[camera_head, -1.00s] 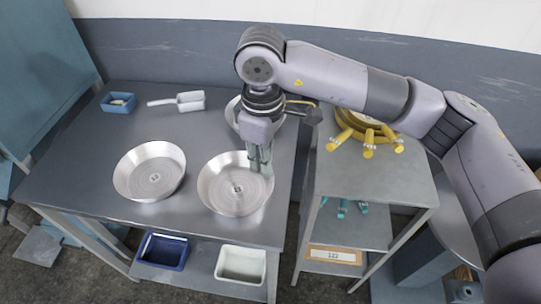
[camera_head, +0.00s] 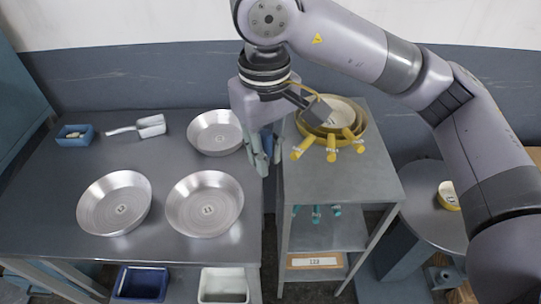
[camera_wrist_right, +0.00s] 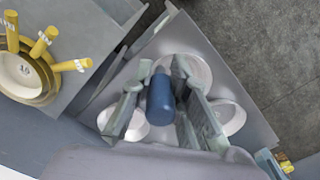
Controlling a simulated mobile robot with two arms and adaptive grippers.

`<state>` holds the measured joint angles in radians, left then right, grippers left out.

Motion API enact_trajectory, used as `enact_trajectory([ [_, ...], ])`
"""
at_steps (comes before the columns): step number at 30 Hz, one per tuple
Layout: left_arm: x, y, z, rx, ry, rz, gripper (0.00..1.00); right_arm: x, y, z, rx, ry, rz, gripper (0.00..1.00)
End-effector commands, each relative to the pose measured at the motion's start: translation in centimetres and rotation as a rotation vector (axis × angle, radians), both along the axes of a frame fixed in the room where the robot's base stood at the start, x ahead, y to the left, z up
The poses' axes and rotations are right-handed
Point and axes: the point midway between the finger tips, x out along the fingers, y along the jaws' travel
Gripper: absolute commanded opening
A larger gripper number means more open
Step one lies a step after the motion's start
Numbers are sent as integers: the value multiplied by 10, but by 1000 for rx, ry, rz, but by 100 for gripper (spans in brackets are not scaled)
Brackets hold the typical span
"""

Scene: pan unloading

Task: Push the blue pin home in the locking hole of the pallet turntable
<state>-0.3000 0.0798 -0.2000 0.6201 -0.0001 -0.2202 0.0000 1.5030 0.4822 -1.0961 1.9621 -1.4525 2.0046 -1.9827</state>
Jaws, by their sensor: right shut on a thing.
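My right gripper (camera_head: 262,165) points down beside the right edge of the long table, near the gap to the shelf stand. It is shut on the blue pin (camera_wrist_right: 160,98), which shows between the fingers in the right wrist view. In the head view the fingers mostly cover the pin (camera_head: 268,140). A round grey turntable (camera_head: 418,235) stands at the right, partly behind my right arm. Its locking hole cannot be made out. The pin is well to the left of the turntable. My left gripper is not in view.
Three metal pans (camera_head: 205,204) sit on the long table (camera_head: 60,180), with a scoop (camera_head: 150,127) and a small blue box (camera_head: 75,136). Yellow-handled pans (camera_head: 338,118) stand on the shelf stand (camera_head: 350,185). A yellow-rimmed item (camera_head: 448,196) lies on the turntable.

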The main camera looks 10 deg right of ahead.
Motion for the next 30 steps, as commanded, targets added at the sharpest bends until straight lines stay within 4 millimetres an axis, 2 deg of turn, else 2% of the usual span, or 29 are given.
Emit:
enact_trajectory([
  [3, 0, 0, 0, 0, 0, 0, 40, 18, 24, 1, 0, 1, -83, 0],
  [9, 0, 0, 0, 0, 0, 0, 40, 46, 60, 1, 0, 0, -226, 0],
  [15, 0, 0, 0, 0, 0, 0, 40, 63, 80, 0, 0, 0, -311, 0],
  [24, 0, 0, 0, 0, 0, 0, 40, 69, 83, 0, 1, 0, -347, 0],
  [27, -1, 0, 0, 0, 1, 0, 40, 73, 73, -1, 6, 4, -400, 0],
  [30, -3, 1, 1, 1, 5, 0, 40, 81, 52, -3, 12, 11, -511, 0],
])
